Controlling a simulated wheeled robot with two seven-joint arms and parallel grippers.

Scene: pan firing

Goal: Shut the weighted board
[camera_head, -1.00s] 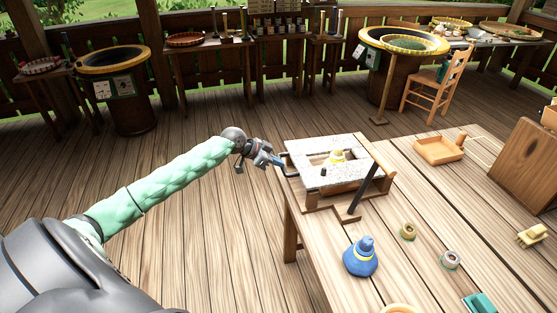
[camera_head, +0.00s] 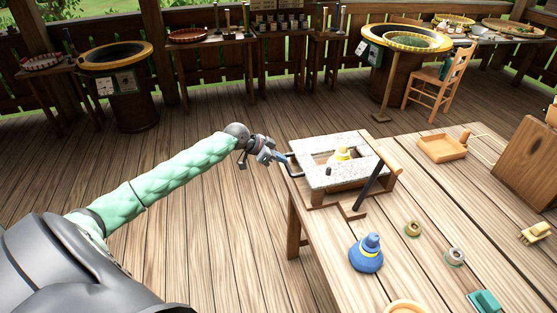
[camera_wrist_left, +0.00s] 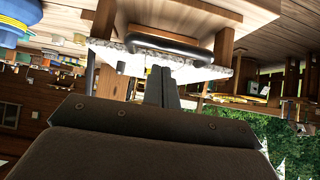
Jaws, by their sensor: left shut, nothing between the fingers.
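My right gripper is out of view.
A dark bar with a wooden grip (camera_head: 369,188) leans along the board's right side. A blue bottle-shaped thing (camera_head: 366,255) and two small rings (camera_head: 413,228) stand on the table in front. A wooden tray (camera_head: 442,147) lies farther right. Open floor is left of the table.

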